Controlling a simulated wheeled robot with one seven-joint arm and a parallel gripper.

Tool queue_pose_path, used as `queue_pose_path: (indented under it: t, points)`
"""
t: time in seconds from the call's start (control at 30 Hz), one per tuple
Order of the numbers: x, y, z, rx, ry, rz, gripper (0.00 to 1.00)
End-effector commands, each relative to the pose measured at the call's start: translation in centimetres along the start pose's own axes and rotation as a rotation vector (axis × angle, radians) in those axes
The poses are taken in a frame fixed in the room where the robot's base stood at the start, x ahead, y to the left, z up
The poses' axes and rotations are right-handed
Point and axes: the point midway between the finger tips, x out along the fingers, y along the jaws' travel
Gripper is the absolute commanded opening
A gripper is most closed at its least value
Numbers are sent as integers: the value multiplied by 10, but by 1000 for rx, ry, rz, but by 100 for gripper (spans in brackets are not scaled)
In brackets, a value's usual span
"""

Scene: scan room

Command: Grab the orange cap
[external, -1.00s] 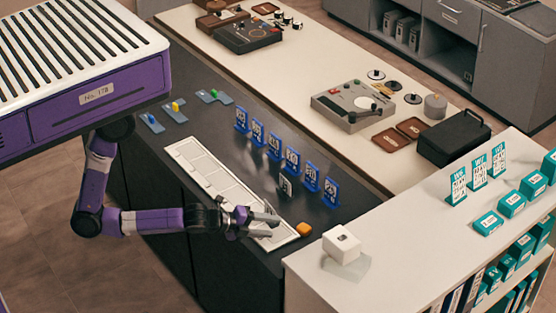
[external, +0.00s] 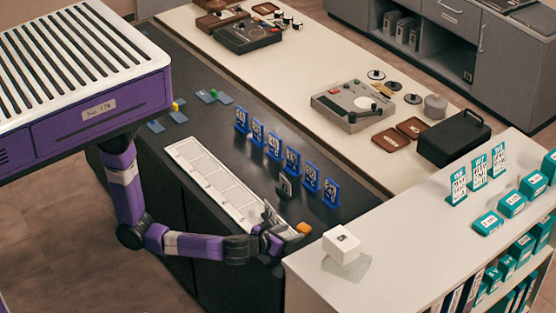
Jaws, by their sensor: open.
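The orange cap (external: 303,229) sits on the black counter near its front right end, just past the end of the white slotted tray. My gripper (external: 284,222) is just left of the cap, its fingers over the tray's near end. It is open. The fingers look small here, and I cannot tell whether they touch the cap.
The white tray (external: 197,164) runs along the counter's front edge. Several blue number stands (external: 292,160) line up behind it, with a small dark tag (external: 285,187) in front. A white box (external: 342,244) sits on the raised white shelf at right. Black counter between tray and stands is mostly clear.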

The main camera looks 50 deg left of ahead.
Motion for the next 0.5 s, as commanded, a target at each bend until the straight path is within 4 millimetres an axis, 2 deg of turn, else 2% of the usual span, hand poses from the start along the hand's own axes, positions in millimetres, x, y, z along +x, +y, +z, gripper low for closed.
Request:
queue_pose_path:
  t: [0.3,0.5]
  points:
    - [42,0,1,-2,1,0,49]
    - [48,0,1,-2,1,-1,49]
